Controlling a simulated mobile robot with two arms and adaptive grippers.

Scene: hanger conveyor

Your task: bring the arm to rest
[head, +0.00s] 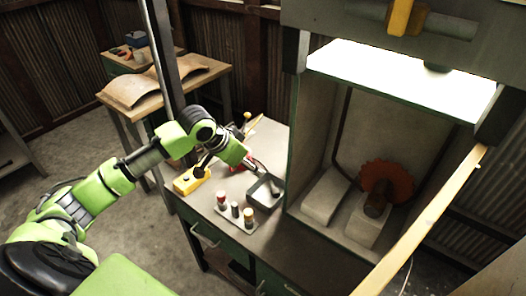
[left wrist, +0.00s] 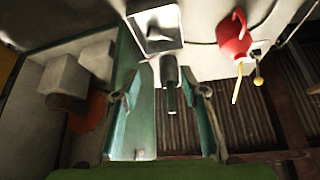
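My left arm reaches in from the left in the head view, bent at the elbow, with its green wrist above the bench. My left gripper (head: 257,167) is small there and sits close to the square tray. In the left wrist view the two fingers of the gripper (left wrist: 165,100) stand wide apart. A grey cylindrical piece with a dark green end (left wrist: 171,84) shows in line with the gap, and neither finger touches it. I cannot tell what it is or how far off it is. My right gripper is in neither view.
The tray (head: 277,203) lies on the bench (head: 283,228) beside a rack of small cylinders (head: 236,213). A yellow tool (head: 191,181) and a red item (left wrist: 233,38) are close by. The cabinet with an orange toothed wheel (head: 386,183) stands right.

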